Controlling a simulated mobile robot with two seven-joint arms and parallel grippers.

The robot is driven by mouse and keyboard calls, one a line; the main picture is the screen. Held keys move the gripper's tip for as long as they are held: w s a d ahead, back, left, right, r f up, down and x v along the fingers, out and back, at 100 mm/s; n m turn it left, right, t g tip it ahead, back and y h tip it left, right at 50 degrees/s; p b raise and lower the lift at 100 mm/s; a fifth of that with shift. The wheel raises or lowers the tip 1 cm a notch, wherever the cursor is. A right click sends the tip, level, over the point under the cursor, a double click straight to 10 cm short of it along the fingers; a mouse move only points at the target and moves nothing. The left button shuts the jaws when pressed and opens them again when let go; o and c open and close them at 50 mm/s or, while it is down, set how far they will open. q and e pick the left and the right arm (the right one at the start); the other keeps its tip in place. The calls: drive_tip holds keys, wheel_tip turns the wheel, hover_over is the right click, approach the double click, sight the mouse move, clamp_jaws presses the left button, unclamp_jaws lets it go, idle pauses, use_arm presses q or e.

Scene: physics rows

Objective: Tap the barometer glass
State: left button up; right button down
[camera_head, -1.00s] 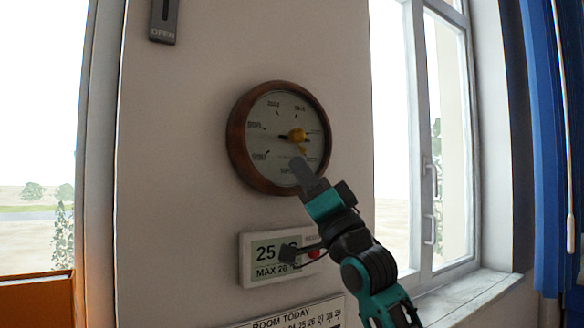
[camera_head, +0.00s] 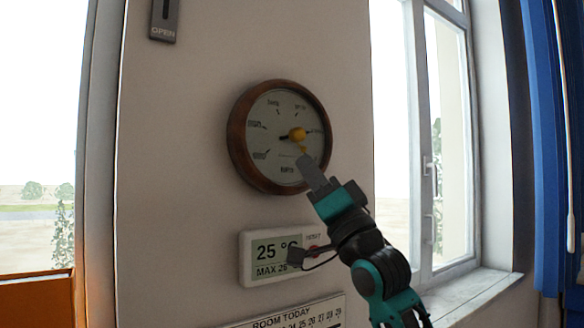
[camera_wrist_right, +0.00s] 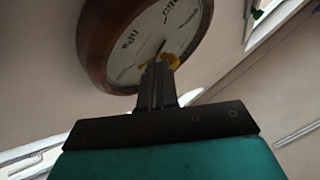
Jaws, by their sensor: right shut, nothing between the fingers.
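The barometer (camera_head: 280,112) hangs on the wall in the head view. It is round, with a brown wooden rim, a pale dial, dark markings and a yellow hub and pointer at its middle. My right gripper (camera_head: 309,166) is shut and empty, its fingertips overlapping the lower right of the dial in the picture. In the right wrist view the barometer (camera_wrist_right: 130,50) fills the top, and the fingers (camera_wrist_right: 157,75) point at its dial. I cannot tell whether the tips touch the glass. My left gripper is not in view.
A white digital thermometer display (camera_head: 256,257) is on the wall below the barometer, partly behind a part of my arm. A paper headed "ROOM TODAY" (camera_head: 290,318) is below that. A window (camera_head: 440,150) and blue curtain (camera_head: 550,130) are on the right.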

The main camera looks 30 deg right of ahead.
drive_tip(key=s, duration=0.4)
drive_tip(key=shift+s+d, duration=0.2)
drive_tip(key=shift+s, duration=0.05)
idle(0.6)
drive_tip(key=w+a+f+n+g+h, duration=0.1)
drive_tip(key=w+a+f+g, duration=0.15)
drive_tip(key=f, duration=0.55)
drive_tip(key=w+a+f+g+h, duration=0.1)
drive_tip(key=w+f+g, duration=0.15)
drive_tip(key=f, duration=0.55)
drive_tip(key=s+a+f+n+g+h, duration=0.1)
drive_tip(key=s+f+g, duration=0.15)
drive_tip(key=f, duration=0.65)
drive_tip(key=s+a+f+n+g, duration=0.15)
drive_tip(key=f+g, duration=0.25)
drive_tip(key=f, duration=0.6)
drive_tip(key=s+a+f+n+g+h, duration=0.1)
drive_tip(key=s+a+f+n+g, duration=0.1)
drive_tip(key=s+f+g, duration=0.7)
drive_tip(key=s+a+f+n+g, duration=0.2)
drive_tip(key=s+f+g, duration=0.1)
drive_tip(key=s+f, duration=1.15)
drive_tip(key=w+a+f+t+y, duration=0.1)
drive_tip(key=w+a+f+t, duration=0.2)
drive_tip(key=w+f+t, duration=0.4)
drive_tip(key=shift+f+t, duration=0.2)
drive_tip(key=shift+t, duration=0.15)
